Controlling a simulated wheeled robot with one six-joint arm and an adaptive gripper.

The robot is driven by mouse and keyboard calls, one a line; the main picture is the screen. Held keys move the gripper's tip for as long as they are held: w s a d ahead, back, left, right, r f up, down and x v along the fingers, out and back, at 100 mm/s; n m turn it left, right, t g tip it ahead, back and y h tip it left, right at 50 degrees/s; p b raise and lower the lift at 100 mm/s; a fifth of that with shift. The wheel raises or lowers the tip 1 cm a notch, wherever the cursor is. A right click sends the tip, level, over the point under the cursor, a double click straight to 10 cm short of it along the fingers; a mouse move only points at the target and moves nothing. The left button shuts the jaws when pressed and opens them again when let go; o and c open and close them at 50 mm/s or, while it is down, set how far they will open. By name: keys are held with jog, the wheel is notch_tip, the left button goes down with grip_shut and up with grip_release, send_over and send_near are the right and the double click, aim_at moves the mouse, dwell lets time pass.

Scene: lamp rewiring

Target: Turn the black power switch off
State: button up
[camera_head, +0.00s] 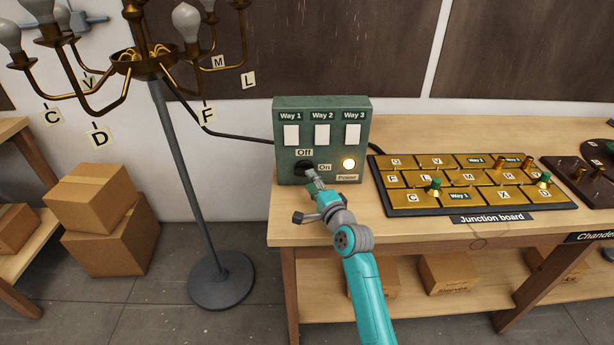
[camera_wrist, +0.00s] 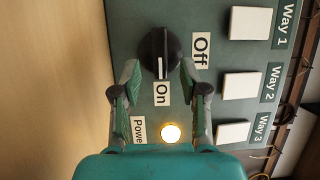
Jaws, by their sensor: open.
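The black power switch (camera_wrist: 160,50) is a round knob on the front of the green control box (camera_head: 357,108). In the wrist view its white mark points to the "On" label (camera_wrist: 162,93), and the "Off" label (camera_wrist: 200,48) is beside it. The power light (camera_head: 348,164) glows. My gripper (camera_wrist: 158,68) is open, with one finger on each side of the knob's lower part. I cannot tell whether the fingers touch it. In the head view the switch (camera_head: 303,168) is partly hidden by my gripper (camera_head: 313,178).
The box stands on a wooden workbench (camera_head: 420,135). The junction board (camera_head: 408,211) lies to its right. Three white way switches (camera_head: 322,134) sit above the knob. A cable runs left to the chandelier stand (camera_head: 185,170). Cardboard boxes (camera_head: 110,230) are on the floor at left.

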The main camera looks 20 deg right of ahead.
jog(key=shift+w+a, duration=0.15)
jog(key=shift+w, duration=1.6)
grip_shut()
